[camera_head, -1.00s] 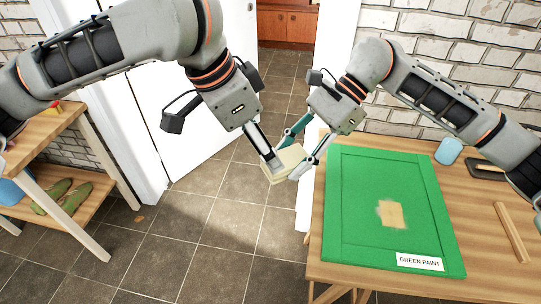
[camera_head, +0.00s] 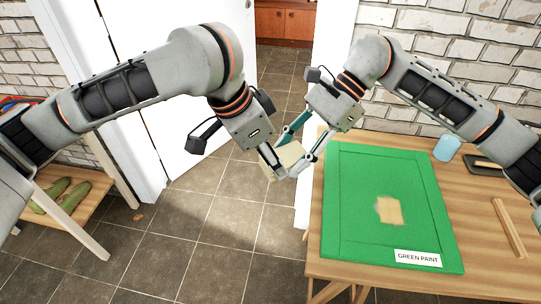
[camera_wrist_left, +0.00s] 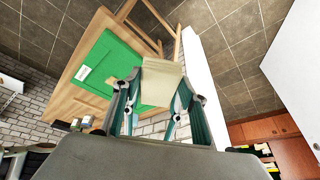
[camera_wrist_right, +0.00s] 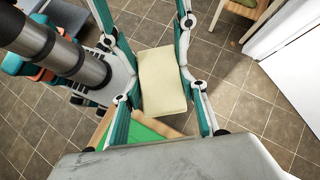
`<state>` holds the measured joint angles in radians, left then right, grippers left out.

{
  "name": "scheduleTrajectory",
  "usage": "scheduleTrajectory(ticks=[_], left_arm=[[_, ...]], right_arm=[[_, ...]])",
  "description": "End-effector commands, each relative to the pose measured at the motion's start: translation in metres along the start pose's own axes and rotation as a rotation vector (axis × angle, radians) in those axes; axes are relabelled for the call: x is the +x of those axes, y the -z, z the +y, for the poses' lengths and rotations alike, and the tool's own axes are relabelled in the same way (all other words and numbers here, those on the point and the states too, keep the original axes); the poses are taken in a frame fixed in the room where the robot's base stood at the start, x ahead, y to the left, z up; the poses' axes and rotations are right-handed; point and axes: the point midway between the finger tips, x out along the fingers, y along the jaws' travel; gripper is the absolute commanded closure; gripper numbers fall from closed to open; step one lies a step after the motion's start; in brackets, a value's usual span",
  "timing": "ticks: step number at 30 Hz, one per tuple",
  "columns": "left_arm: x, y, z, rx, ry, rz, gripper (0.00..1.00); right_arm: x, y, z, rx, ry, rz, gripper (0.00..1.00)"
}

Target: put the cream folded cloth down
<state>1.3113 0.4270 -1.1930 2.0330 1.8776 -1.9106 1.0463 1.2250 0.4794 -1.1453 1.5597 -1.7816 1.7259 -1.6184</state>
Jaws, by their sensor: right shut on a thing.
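The cream folded cloth (camera_head: 288,157) is held in the air over the floor, left of the table. My right gripper (camera_head: 296,160) is shut on it, and the cloth also shows in the right wrist view (camera_wrist_right: 163,82). My left gripper (camera_head: 274,164) is at the cloth's left side, close to the right gripper. In the left wrist view its fingers are apart on either side of the cloth (camera_wrist_left: 163,82). Whether they touch it is hard to see. The fingertips of both grippers are partly hidden in the head view.
The wooden table (camera_head: 470,215) at the right bears a green painted panel (camera_head: 350,225) with a tan patch (camera_head: 389,210), a blue cup (camera_head: 447,148), a dark tray (camera_head: 482,166) and a wood strip (camera_head: 510,228). A shelf (camera_head: 75,205) with green shoes stands left.

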Motion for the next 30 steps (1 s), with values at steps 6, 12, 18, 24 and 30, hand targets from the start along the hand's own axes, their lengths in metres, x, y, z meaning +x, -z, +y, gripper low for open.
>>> scheduleTrajectory(ticks=[6,12,18,24,30], left_arm=[[0.0,0.0,0.002,0.001,-0.004,0.001,0.78],[0.0,0.0,0.001,0.001,-0.003,0.0,0.78],[0.0,0.0,0.001,0.0,-0.003,0.0,0.78],[0.0,0.0,0.001,0.0,-0.003,0.0,0.78],[0.0,0.0,0.001,0.0,-0.003,0.0,0.78]], right_arm=[[0.0,0.0,-0.001,-0.002,0.003,0.0,0.38],[0.0,0.0,-0.001,-0.002,0.002,0.0,0.38],[-0.011,0.0,-0.001,0.0,0.003,0.002,0.38],[-0.048,0.0,-0.002,-0.001,0.006,0.004,0.38],[-0.087,0.0,-0.001,0.0,0.005,0.002,0.38]])
